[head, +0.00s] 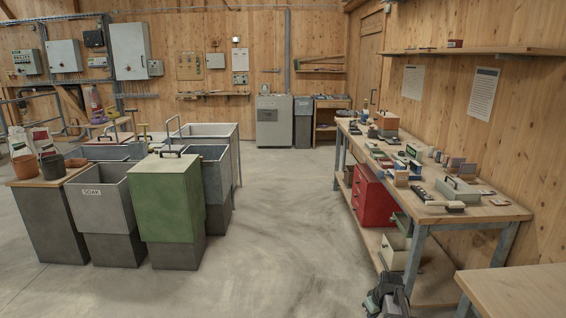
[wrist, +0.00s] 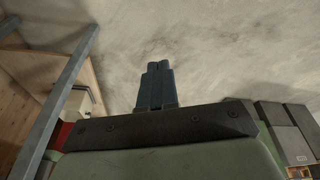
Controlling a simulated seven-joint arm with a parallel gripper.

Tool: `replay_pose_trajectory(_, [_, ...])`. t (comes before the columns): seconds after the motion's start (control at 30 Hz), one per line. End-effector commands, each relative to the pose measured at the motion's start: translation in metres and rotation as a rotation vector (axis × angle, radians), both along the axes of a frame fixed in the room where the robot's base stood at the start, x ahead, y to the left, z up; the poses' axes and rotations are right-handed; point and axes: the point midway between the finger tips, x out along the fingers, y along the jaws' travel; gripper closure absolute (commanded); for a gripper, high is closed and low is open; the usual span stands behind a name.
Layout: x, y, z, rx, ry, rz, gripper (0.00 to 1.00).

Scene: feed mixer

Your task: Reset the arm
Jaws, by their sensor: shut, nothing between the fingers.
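My gripper (wrist: 158,66) shows in the wrist view with its two dark fingers together and nothing between them. It points toward bare concrete floor. In the head view a dark part of my arm (head: 388,296) shows at the bottom edge, in front of the workbench's lower shelf. The fingertips cannot be made out there. In the wrist view a grey bench leg (wrist: 62,95) and the wooden lower shelf are at the left, apart from the fingers.
The workbench (head: 515,212) along the right wall is crowded with small tools and boxes. A red drawer cabinet (head: 372,197) stands under it. A green bin (head: 168,205) and several grey bins stand at left. A bare table (head: 520,290) is at bottom right. The middle floor is clear.

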Motion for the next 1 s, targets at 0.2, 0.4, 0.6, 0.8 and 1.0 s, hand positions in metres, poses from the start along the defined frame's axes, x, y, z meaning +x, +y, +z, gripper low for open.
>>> replay_pose_trajectory(0.2, [-0.064, 0.038, -0.071, 0.029, 0.135, -0.053, 1.00])
replay_pose_trajectory(0.4, [-0.125, 0.067, -0.124, 0.038, 0.256, -0.104, 1.00])
replay_pose_trajectory(0.6, [-0.192, 0.092, -0.169, 0.035, 0.376, -0.155, 1.00])
replay_pose_trajectory(0.8, [-0.262, 0.113, -0.203, 0.016, 0.494, -0.206, 1.00])
replay_pose_trajectory(1.0, [-0.334, 0.129, -0.228, -0.015, 0.611, -0.257, 1.00])
